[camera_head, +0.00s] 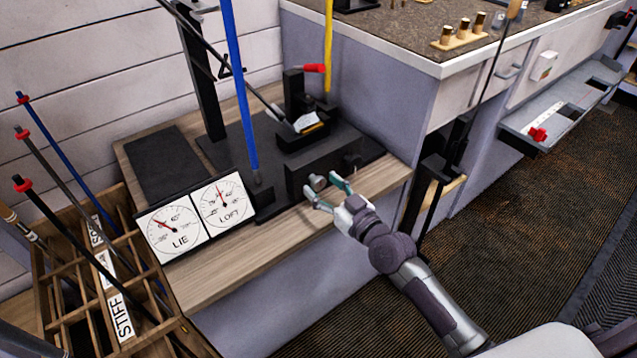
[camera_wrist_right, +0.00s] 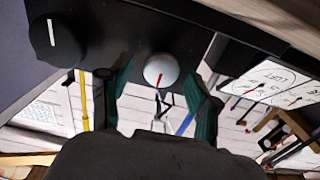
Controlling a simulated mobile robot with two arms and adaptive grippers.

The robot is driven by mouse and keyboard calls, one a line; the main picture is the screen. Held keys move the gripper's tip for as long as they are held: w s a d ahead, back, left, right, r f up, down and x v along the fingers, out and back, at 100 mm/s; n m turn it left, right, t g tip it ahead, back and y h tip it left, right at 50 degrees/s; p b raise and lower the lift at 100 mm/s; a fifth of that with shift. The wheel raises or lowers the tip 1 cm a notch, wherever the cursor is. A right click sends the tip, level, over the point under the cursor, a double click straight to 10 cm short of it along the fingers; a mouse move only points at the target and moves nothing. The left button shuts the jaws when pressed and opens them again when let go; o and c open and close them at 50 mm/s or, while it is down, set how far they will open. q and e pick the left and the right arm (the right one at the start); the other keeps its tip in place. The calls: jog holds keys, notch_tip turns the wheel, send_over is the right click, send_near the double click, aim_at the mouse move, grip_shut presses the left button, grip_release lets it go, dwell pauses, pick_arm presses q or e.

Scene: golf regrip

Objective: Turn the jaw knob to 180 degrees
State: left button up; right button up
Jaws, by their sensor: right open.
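A black bending machine (camera_head: 322,163) stands on the wooden bench, with two knobs on its front block. One is a round light-grey knob (camera_head: 318,182) with a red mark; it also shows in the right wrist view (camera_wrist_right: 161,70). The other is a black knob (camera_wrist_right: 54,39) with a white mark. I cannot tell by label which is the jaw knob. My right gripper (camera_head: 323,191) is open in front of the grey knob. In the wrist view its green-padded fingers (camera_wrist_right: 158,100) stand either side of that knob, with visible gaps. My left gripper is not in view.
LIE (camera_head: 174,228) and LOFT (camera_head: 223,203) dials stand left of the machine. A blue shaft (camera_head: 240,85) rises close by. A wooden rack (camera_head: 62,283) of shafts is at lower left. A counter (camera_head: 375,35) stands behind right. Open floor lies right.

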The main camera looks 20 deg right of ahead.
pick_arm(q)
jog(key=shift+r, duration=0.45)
pick_arm(e)
jog(key=shift+x, duration=1.05)
jog(key=c, duration=1.1)
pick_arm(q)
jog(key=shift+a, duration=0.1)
pick_arm(e)
jog(key=shift+c, duration=0.2)
